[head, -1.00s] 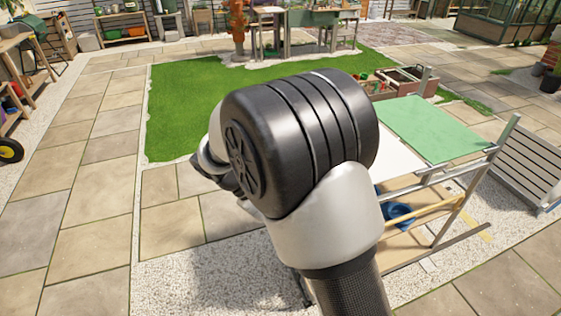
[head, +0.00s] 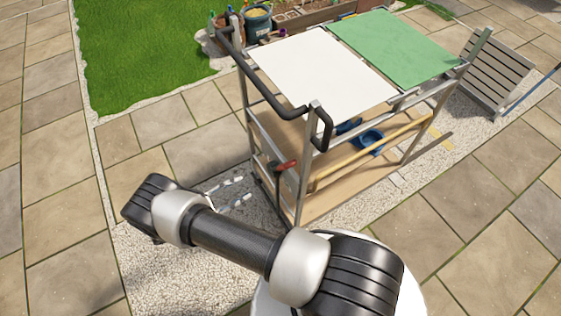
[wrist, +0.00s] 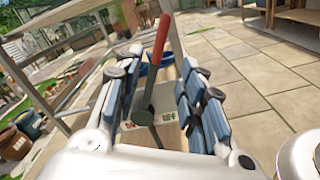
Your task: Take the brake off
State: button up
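The brake lever has a red handle (head: 285,165) and sits on the near left end of the cart (head: 327,130). In the wrist view the lever (wrist: 161,40) stands nearly upright, with a dark lower arm over a pale plate (wrist: 170,140). The plate carries small red and green lettering, too blurred to read surely. My gripper (head: 238,191) is open and empty, just left of the lever in the head view. In the wrist view its blue-padded fingers (wrist: 160,75) appear on either side of the lever. The head view shows a gap between fingertips and handle.
The cart has a white top panel (head: 315,70), a green panel (head: 398,46) and a black push handle (head: 268,98) near the lever. A blue container (head: 368,141) sits on its lower shelf. Open paving (head: 60,200) lies left; a slatted grey panel (head: 492,70) leans right.

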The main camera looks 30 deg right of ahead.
aim_at(280, 169)
jog(key=d, duration=1.7)
jog(key=shift+w, duration=0.2)
jog(key=shift+c, duration=0.4)
grip_shut()
